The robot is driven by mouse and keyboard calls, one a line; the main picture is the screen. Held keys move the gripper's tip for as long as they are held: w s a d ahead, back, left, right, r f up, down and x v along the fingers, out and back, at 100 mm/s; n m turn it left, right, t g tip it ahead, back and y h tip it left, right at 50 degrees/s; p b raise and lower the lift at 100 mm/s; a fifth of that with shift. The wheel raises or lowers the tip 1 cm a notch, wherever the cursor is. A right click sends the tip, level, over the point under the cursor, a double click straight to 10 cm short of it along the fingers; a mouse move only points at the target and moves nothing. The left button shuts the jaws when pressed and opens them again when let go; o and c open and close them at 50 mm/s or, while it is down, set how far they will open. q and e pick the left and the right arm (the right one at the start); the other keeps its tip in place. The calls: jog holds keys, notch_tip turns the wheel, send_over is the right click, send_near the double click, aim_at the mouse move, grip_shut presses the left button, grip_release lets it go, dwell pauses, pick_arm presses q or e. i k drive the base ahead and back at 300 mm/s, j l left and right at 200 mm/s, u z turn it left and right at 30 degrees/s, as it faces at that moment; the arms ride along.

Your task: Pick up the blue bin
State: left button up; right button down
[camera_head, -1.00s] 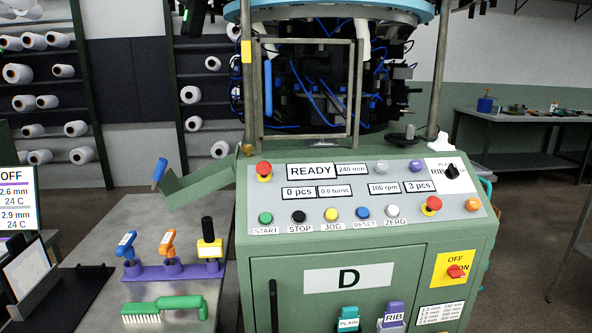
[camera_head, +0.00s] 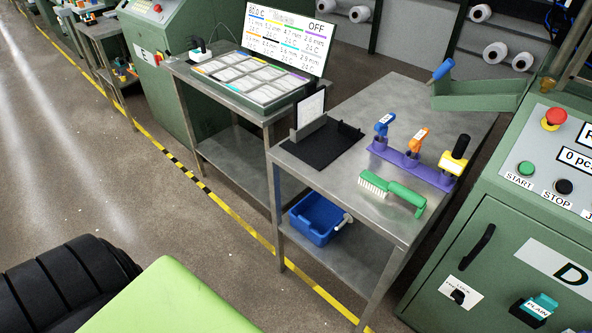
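The blue bin (camera_head: 318,219) is a small open-topped tub with a pale handle at its right side. It sits on the lower shelf of the steel table (camera_head: 345,192), under the tabletop and near the left table leg. The tabletop is above it, and its open top shows from here. Neither of my grippers is in view.
On the tabletop are a black stand (camera_head: 318,142), a purple holder (camera_head: 412,163) with tools and a green brush (camera_head: 393,192). A second table (camera_head: 235,103) with a tray and screen stands to the left. Machine D (camera_head: 500,230) stands at right. The floor in front is clear.

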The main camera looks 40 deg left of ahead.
aim_at(316, 217)
jog(key=u, duration=0.9)
jog(key=k+j, duration=0.1)
jog(key=j, duration=0.35)
